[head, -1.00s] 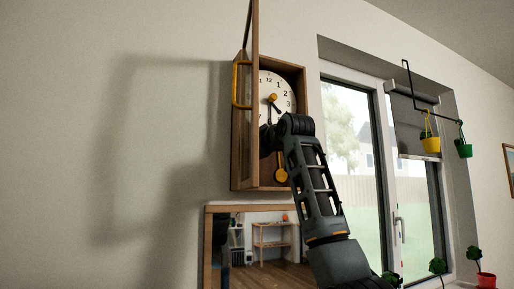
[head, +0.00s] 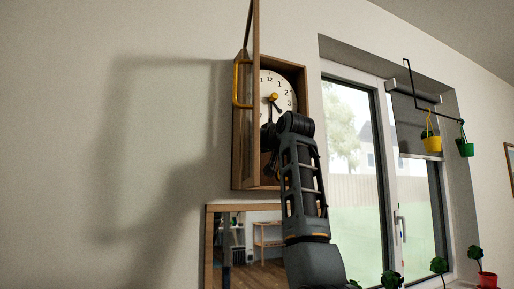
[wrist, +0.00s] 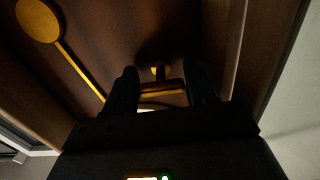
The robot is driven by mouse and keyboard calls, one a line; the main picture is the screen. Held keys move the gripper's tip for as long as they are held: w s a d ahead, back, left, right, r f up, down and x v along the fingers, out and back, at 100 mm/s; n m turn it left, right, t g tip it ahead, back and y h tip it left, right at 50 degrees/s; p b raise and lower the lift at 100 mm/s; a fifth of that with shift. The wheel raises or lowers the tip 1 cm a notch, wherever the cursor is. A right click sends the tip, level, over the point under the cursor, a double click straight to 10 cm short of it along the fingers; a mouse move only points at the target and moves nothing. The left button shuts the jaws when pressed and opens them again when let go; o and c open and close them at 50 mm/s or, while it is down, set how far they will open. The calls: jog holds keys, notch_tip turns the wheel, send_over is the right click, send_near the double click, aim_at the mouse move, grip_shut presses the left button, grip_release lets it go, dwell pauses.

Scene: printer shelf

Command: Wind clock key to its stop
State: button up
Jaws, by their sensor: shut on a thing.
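The wall clock (head: 299,75) hangs with its wooden case open. Its white dial (head: 285,84) carries dark hands on a yellow hub. In the wrist view, the yellow winding key (wrist: 160,90) stands out from the dark wood back of the case. My gripper (wrist: 162,84) has one dark finger at each side of the key's crossbar and is shut on it. In the head view, my gripper (head: 269,137) is in the case below the dial, and the key is hidden there. The yellow pendulum (wrist: 40,20) hangs beside the key; my arm mostly covers it in the head view.
The clock's door (head: 246,130), with a yellow handle (head: 237,84), stands open at the left, close to my gripper. A framed mirror (head: 211,245) is below. A window (head: 350,150) and hanging pots (head: 432,144) are at the right. The left wall is bare.

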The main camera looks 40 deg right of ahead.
jog(key=shift+f, duration=0.2)
dwell(0.4)
jog(key=o, duration=0.7)
jog(key=shift+r, duration=0.1)
jog(key=shift+b+v, duration=1.35)
jog(key=shift+v, duration=2.55)
jog(key=shift+c, duration=0.2)
